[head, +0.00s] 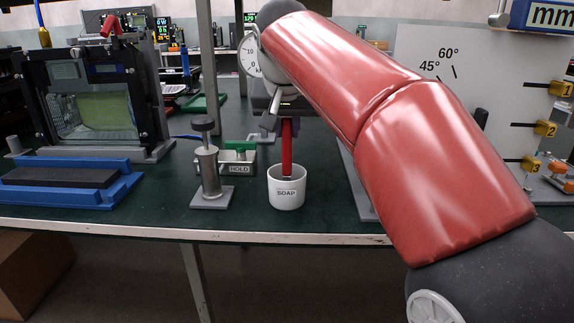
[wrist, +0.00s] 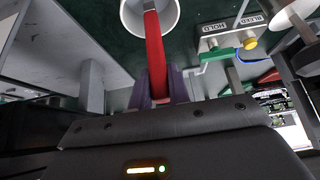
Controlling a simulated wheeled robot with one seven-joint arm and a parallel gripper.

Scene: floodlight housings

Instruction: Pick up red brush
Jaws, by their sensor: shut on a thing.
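The red brush (head: 287,150) stands upright with its lower end inside a white cup labelled SOAP (head: 287,198) on the green table. My gripper (head: 286,124) is above the cup and shut on the upper part of the brush. In the wrist view, the red handle (wrist: 154,50) runs from between the purple fingertips (wrist: 160,86) to the white cup (wrist: 172,15) at the top. The brush's lower end is hidden inside the cup.
A metal post with a black knob (head: 208,165) and a HOLD box (head: 240,160) stand left of the cup. A blue tray (head: 120,190) lies farther left. A white angle-marked panel (head: 440,90) stands at right. The table's front edge (head: 330,240) is close.

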